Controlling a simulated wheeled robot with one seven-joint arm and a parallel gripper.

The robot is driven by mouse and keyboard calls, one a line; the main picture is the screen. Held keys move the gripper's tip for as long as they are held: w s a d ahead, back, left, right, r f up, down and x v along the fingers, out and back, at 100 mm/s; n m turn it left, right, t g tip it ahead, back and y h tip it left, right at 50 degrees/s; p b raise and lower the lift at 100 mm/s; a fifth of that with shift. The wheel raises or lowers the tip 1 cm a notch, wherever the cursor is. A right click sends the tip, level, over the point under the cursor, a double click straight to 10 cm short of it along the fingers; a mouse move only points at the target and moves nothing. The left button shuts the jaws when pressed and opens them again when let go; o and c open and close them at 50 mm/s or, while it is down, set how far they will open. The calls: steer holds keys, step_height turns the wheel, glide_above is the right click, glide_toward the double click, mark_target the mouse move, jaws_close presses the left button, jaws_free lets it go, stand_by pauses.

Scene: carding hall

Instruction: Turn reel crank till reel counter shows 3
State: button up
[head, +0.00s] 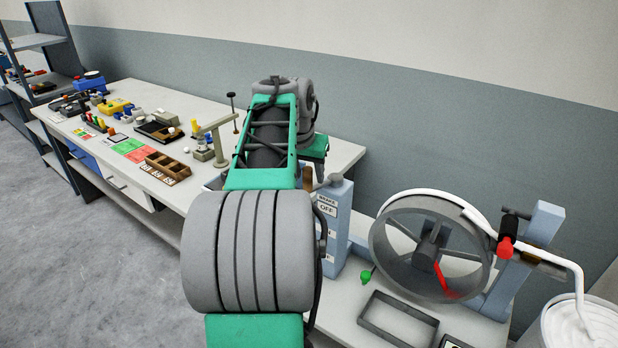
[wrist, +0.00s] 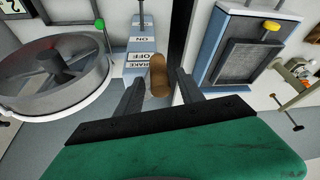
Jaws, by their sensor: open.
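The reel (head: 380,240) is a grey drum wheel with dark spokes and a red mark inside, at the right of the head view; it also shows at the upper left of the wrist view (wrist: 35,95). A brown wooden handle (wrist: 158,68), perhaps the crank's grip, stands between the fingers of my gripper (wrist: 160,84). My gripper is open, with one finger on each side of it; I cannot tell whether they touch it.
A blue-grey brake box (head: 330,225) with ON and OFF labels stands close beside the handle. A green ball knob (head: 366,275) is near the reel. An empty grey tray frame (head: 398,318) lies in front. A white bin (head: 590,325) stands at the right.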

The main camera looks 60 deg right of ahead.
steer(key=shift+x, duration=1.1)
jaws_close()
stand_by(0.6)
